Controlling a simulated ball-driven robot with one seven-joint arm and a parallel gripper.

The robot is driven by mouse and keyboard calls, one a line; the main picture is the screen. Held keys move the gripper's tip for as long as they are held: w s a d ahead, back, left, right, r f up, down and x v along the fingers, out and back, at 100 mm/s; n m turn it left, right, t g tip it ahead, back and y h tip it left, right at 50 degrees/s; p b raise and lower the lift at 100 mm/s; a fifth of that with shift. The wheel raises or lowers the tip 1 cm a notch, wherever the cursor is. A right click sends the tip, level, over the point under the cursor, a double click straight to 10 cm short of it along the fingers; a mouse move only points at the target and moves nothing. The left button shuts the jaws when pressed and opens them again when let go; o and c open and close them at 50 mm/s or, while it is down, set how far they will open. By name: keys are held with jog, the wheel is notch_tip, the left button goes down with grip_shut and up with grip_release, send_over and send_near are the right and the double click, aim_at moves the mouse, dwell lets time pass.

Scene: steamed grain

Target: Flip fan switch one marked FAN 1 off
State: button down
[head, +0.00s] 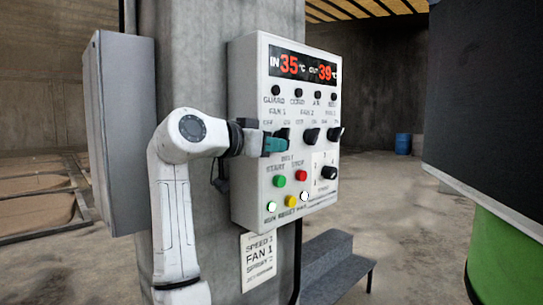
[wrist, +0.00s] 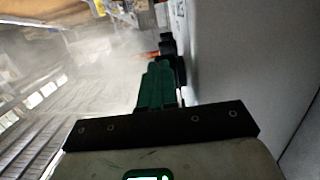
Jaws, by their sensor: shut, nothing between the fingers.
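The white control panel (head: 250,190) is mounted on a concrete pillar. The FAN 1 switch (head: 284,133) is a black knob, the leftmost of three in a row, under the FAN 1 label and its OFF and ON marks. My gripper (head: 277,144), with green fingers, is shut and empty. Its tips are at the FAN 1 switch and cover part of it; I cannot tell whether they touch it or which way it points. In the wrist view my gripper (wrist: 158,82) lies alongside the panel face (wrist: 235,60), with dark knobs (wrist: 168,47) just past the fingertips.
The FAN 2 knob (head: 311,135) and FAN 3 knob (head: 335,133) are close to the right. Green (head: 279,181) and red (head: 302,176) buttons and a speed dial (head: 328,172) sit below. A grey box (head: 125,130) stands left; a dark screen (head: 485,100) stands right.

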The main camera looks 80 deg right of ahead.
jog(key=h+b, duration=0.1)
jog(key=f+g+h+b, duration=0.1)
jog(key=b, duration=0.1)
jog(key=f+g+h+b, duration=0.1)
jog(key=b, duration=0.1)
jog(key=shift+s+d+f, duration=0.25)
jog(key=shift+d+f+g+h+b, duration=0.1)
jog(key=shift+d+g+h+b, duration=0.1)
jog(key=shift+g+h+b, duration=0.65)
jog(key=shift+s+b, duration=0.1)
jog(key=shift+b, duration=0.4)
jog(key=shift+d+t+b, duration=0.15)
jog(key=shift+t+b, duration=0.1)
jog(key=shift+b, duration=0.2)
jog(key=shift+s+d, duration=0.1)
